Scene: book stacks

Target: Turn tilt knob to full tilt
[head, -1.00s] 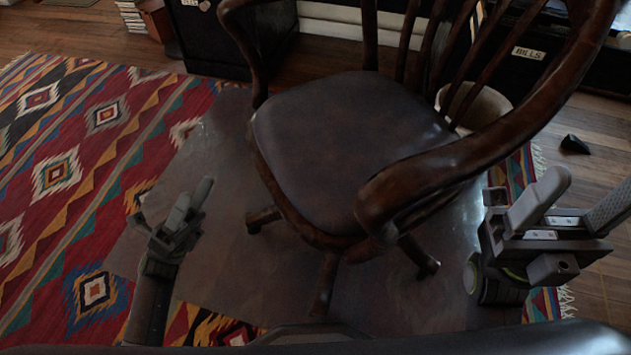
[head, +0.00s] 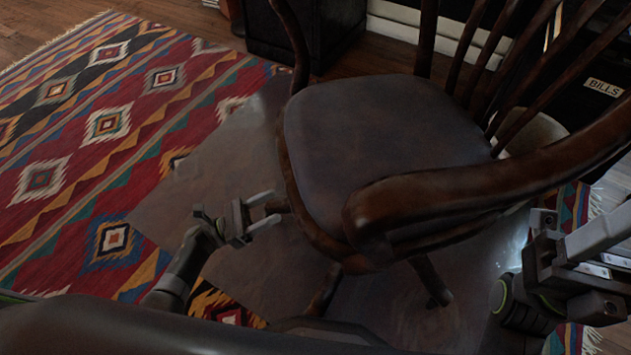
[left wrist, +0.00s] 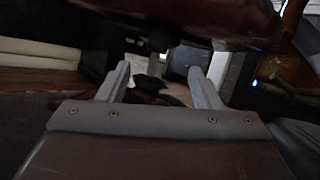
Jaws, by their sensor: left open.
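A wooden armchair with a brown seat (head: 385,135) stands in front of me; its legs show below. My left gripper (head: 272,208) is open and empty at the seat's left side, low, with its fingers pointing right toward the space under it. In the left wrist view, the open fingers (left wrist: 158,80) point under the chair, whose dark underside (left wrist: 190,20) is at the top. A dark rounded shape (left wrist: 155,38) hangs there; I cannot tell if it is the tilt knob. My right gripper (head: 592,245) is at the right edge, partly cut off.
A patterned rug (head: 105,125) covers the left floor, with a clear mat (head: 200,170) over part of it under the chair. The chair's curved arm (head: 440,205) is between my grippers. A dark cabinet (head: 275,30) stands behind the chair. The rug at left is clear.

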